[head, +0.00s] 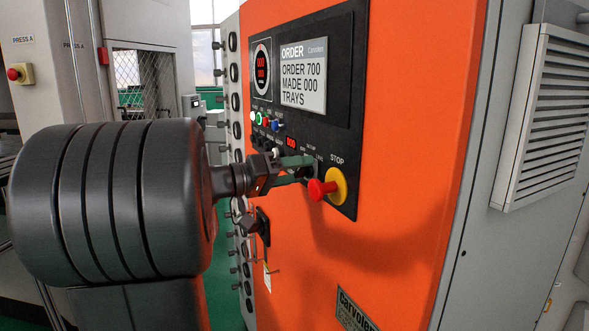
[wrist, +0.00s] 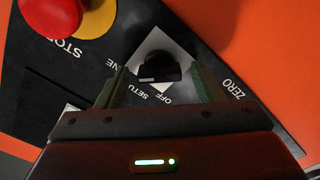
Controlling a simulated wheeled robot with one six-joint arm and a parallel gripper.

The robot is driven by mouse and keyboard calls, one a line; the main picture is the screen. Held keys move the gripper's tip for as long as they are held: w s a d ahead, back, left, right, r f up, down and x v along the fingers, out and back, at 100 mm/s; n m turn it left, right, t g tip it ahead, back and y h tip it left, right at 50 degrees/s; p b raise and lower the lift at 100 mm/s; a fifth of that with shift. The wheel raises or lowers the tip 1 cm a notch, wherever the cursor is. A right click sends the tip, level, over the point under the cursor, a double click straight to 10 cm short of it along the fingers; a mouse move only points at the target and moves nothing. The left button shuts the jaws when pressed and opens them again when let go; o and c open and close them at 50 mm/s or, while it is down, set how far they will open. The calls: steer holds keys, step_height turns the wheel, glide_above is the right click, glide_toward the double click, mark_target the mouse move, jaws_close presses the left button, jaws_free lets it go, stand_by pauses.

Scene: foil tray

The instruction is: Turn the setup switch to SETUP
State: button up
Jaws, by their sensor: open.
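The setup switch (wrist: 158,67) is a black knob on a pale diamond plate in the wrist view. Words reading OFF, SETU and part of LINE lie around the plate, partly covered by my gripper. A small light mark shows on the knob's lower left side; which position it is set to I cannot tell surely. My gripper (head: 304,170) is open at the orange machine's black panel. In the wrist view its two green-grey fingers stand left and right of the knob, with gaps; contact is not visible. In the head view the knob is hidden by the fingers.
A red STOP button (head: 318,189) on a yellow base sticks out right beside my gripper, also at the wrist view's upper left (wrist: 52,14). Small coloured buttons (head: 264,120) and an order display (head: 303,84) are above. A key with a tag (head: 266,272) hangs below.

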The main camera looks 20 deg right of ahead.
steer(key=c, duration=1)
steer(key=shift+n, duration=0.3)
steer(key=n+b, duration=0.2)
steer(key=n, duration=0.1)
steer(key=shift+f+n, duration=0.1)
steer(key=shift+n, duration=2.5)
steer(key=o, duration=1)
